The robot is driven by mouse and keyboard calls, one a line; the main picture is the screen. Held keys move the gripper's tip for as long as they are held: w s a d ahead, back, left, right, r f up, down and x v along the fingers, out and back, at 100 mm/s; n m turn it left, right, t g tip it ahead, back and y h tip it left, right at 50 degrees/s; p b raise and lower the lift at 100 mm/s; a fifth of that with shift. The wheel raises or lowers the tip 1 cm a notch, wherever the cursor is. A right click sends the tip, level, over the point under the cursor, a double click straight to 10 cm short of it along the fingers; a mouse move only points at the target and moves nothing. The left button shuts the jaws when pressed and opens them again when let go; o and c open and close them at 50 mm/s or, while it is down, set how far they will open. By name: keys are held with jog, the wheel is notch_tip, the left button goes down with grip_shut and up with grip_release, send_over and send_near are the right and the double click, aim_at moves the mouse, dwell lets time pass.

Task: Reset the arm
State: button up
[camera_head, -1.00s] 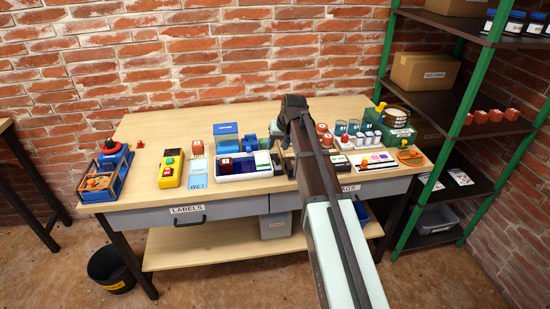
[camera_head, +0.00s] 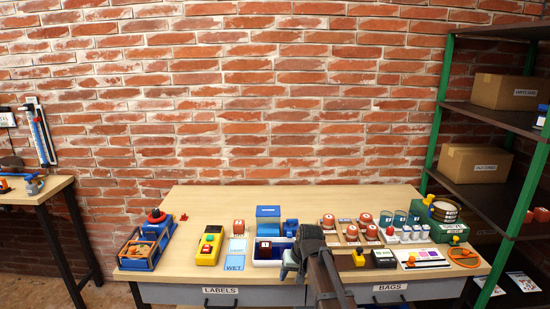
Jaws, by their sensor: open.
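My arm (camera_head: 328,284) rises from the bottom edge, right of centre. My gripper (camera_head: 288,268) is at its upper end, in front of the workbench (camera_head: 220,195). It overlaps the right side of a white-and-blue tray (camera_head: 262,262) in the picture. I see nothing held in it, though its fingers are small and partly hidden. I cannot tell how far it is above the bench.
Left on the bench are a blue crate (camera_head: 139,256), a yellow button box (camera_head: 209,246) and a WET card (camera_head: 234,264). Red-topped weights (camera_head: 352,233) and a green case (camera_head: 440,226) stand right. A shelf rack (camera_head: 480,110) borders the right. The bench's back strip is clear.

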jog(key=s+d+f+g+h, duration=0.1)
jog(key=s+d+f+g, duration=0.15)
jog(key=s+f, duration=0.95)
jog(key=s+d+f+g+h, duration=0.15)
jog(key=s+d+f, duration=0.45)
jog(key=f, duration=1)
jog(key=s+d+f+g, duration=0.1)
jog(key=s+f, duration=0.3)
jog(key=s, duration=0.5)
jog(key=s+f+g, duration=0.2)
jog(key=s+f, duration=0.2)
jog(key=s, duration=0.6)
jog(key=s+d+f+m+g, duration=0.1)
jog(key=s+f, duration=0.4)
jog(key=s, duration=0.5)
jog(key=shift+s+d+g, duration=0.15)
jog(key=shift+d+g, duration=0.15)
jog(key=shift+g, duration=0.4)
